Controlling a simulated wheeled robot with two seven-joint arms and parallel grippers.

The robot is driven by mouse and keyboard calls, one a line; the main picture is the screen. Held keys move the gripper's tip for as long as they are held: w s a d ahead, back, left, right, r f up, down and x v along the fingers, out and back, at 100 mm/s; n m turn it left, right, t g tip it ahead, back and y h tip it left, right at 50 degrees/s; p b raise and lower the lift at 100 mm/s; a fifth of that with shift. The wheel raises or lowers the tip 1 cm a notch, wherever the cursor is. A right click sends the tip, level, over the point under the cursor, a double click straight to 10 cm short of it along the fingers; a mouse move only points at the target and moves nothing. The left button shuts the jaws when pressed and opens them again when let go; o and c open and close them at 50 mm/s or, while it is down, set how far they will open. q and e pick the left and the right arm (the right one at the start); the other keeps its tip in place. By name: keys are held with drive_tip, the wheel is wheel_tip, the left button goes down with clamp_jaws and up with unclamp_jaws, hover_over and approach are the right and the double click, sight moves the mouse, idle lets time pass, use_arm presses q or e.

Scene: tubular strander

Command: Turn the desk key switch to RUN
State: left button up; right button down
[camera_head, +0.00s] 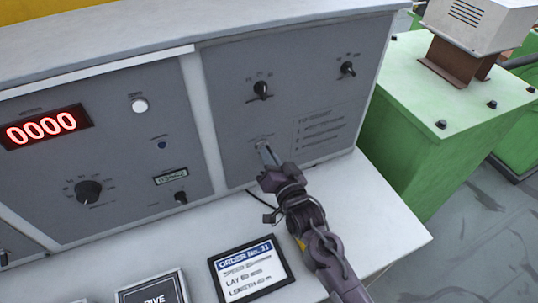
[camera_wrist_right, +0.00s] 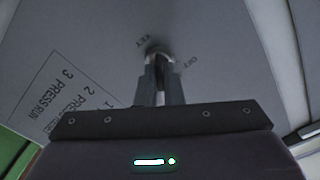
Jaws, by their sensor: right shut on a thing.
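The desk key switch (camera_wrist_right: 158,50) sits low on the right grey panel (camera_head: 225,95) of the control desk. My right gripper (camera_head: 265,155) reaches up to it from below, with its fingertips at the panel. In the right wrist view, the two fingers (camera_wrist_right: 160,82) are shut on the switch, one on each side. "KEY" and "OFF" are printed beside the switch there. The fingers cover much of it, so I cannot tell its exact angle. My left gripper is in neither view.
Two black knobs (camera_head: 261,88) (camera_head: 347,68) are above on the same panel, with printed steps (camera_head: 320,130) to the right. The left panel holds a red "0000" display (camera_head: 42,128) and a dial (camera_head: 88,191). An order card (camera_head: 250,270) lies on the ledge. Green machinery (camera_head: 430,130) stands right.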

drive_tip(key=shift+m, duration=1.1)
drive_tip(key=c, duration=1.6)
unclamp_jaws()
drive_tip(key=shift+d, duration=0.1)
drive_tip(key=shift+o, duration=0.2)
drive_tip(key=b+v, duration=0.2)
drive_tip(key=v, duration=0.5)
drive_tip(key=shift+s, duration=0.35)
